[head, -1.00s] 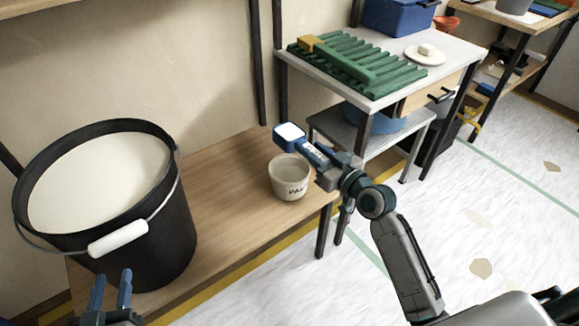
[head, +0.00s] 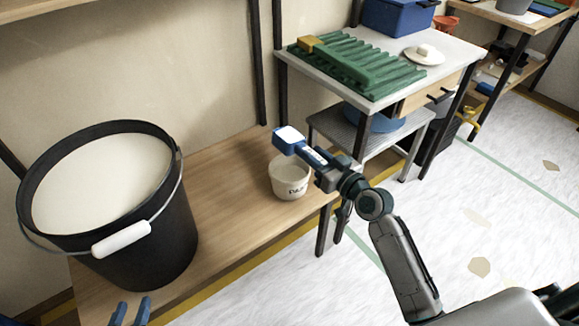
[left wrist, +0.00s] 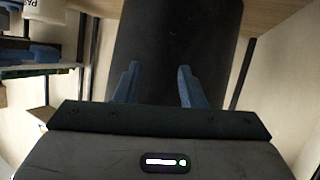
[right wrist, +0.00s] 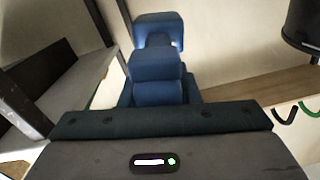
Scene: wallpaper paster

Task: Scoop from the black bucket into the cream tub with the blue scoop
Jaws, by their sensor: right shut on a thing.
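The black bucket (head: 165,245), filled with cream paste (head: 100,185), stands upright on the wooden bench at the left. The cream tub (head: 290,184) stands upright on the bench to its right. My right gripper (head: 330,170) is shut on the blue scoop (head: 290,146), which also shows in the right wrist view (right wrist: 157,65). The scoop's head is above the tub's back rim, with a white patch at its top; its contents are unclear. My left gripper (head: 130,312) is open and empty in front of the bucket; its parted fingers show in the left wrist view (left wrist: 157,88).
The wooden bench (head: 225,205) is clear between bucket and tub. The bucket's white handle grip (head: 121,239) hangs at its front. A white table (head: 455,62) at the back right holds a green ridged rack (head: 360,66) and a blue bin (head: 398,16).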

